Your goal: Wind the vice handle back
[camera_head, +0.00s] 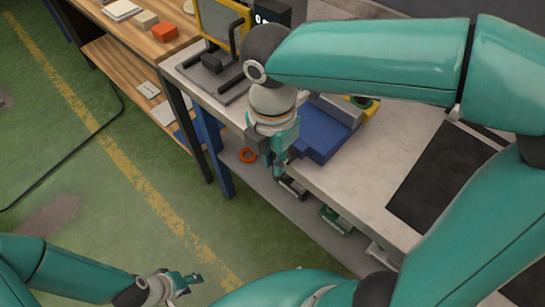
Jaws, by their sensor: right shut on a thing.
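The blue vice (326,138) sits at the front edge of the pale workbench (362,185), partly behind my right arm. My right gripper (280,165) points down at the vice's front end, just off the bench edge. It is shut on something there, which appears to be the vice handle. The handle is mostly hidden by the fingers, so its angle cannot be made out. My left gripper (187,285) is low at the bottom left, over the green floor and away from the vice. Its fingers are too small to tell open from shut.
A yellow-framed device (222,30) on a grey base stands left of the vice. A dark mat (445,180) lies on the bench at right. An orange ring (248,156) lies on the lower shelf. A wooden table (130,40) is at upper left; floor before it is open.

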